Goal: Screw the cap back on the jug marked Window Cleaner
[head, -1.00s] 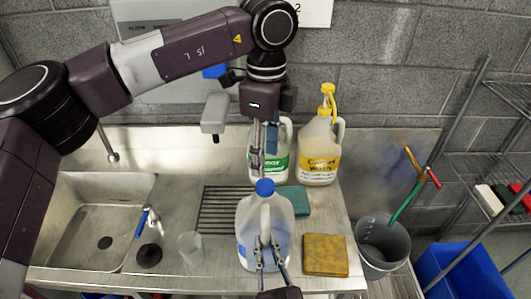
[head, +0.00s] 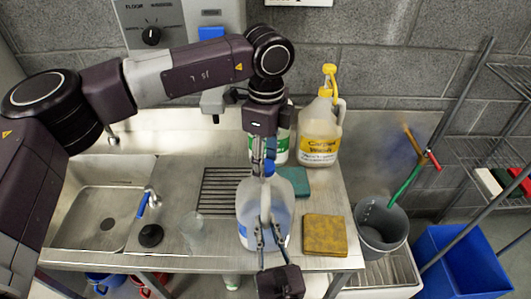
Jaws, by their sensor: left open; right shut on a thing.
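A translucent jug with bluish contents (head: 250,205) stands at the front of the steel counter. Its front label is turned away, so I cannot read its name. A blue cap (head: 269,169) is on the jug's neck. My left gripper (head: 264,160) points down from above, open, with its fingers at the cap; I cannot tell whether they touch it. My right gripper (head: 268,238) reaches in from the front and is shut on the jug, at the lower part of its handle.
A Carpet Wash jug (head: 318,130) and a green-labelled jug (head: 282,145) stand behind, the latter partly hidden by my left arm. Near the jug are a yellow sponge (head: 325,235), a teal pad (head: 294,181), a clear cup (head: 193,232) and a black lid (head: 150,236). A sink is left.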

